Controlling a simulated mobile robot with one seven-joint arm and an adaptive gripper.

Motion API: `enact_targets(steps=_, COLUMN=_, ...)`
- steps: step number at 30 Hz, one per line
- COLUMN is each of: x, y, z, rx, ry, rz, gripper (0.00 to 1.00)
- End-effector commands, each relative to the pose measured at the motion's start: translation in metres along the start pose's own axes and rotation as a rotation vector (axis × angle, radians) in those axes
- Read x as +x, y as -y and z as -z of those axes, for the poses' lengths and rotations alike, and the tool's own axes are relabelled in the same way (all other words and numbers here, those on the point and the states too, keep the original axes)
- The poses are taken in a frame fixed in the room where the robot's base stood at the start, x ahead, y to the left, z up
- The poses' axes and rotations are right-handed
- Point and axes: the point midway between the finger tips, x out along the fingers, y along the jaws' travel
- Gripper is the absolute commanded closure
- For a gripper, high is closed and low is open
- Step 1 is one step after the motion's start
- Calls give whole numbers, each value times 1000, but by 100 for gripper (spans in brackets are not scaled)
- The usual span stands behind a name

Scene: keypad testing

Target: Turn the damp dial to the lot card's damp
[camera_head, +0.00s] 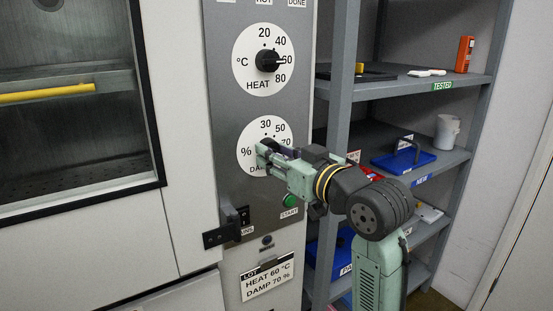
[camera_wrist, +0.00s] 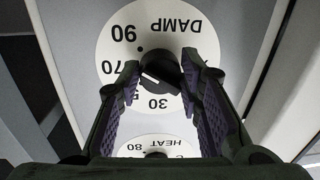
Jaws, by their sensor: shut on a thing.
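The damp dial (camera_head: 245,164) is a white disc on the grey panel, marked 30, 50, 70 in the head view and partly hidden by my gripper (camera_head: 268,154). In the wrist view the dial (camera_wrist: 180,35) appears upside down, with 90, 70 and 30 readable. Its black knob (camera_wrist: 160,68) sits between the two fingers of my gripper (camera_wrist: 160,64), which are shut on it. A white mark shows on the knob, but I cannot tell which number it points at. The lot card (camera_head: 268,276) reads HEAT 60 °C, DAMP 70 %.
The heat dial (camera_head: 254,77) is above, its pointer near 60. A green START button (camera_head: 290,201) and a black door latch (camera_head: 228,228) are below the damp dial. The oven window (camera_head: 75,100) is left. Shelves (camera_head: 400,86) with several items stand right.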

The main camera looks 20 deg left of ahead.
Motion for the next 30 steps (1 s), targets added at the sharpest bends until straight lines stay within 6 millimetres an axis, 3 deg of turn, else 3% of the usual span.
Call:
enact_targets(steps=15, x=0, y=-1, z=0, rx=-407, ry=23, rz=-8, gripper=95)
enact_targets(steps=30, x=0, y=-2, z=2, rx=-554, ry=33, rz=-9, gripper=95)
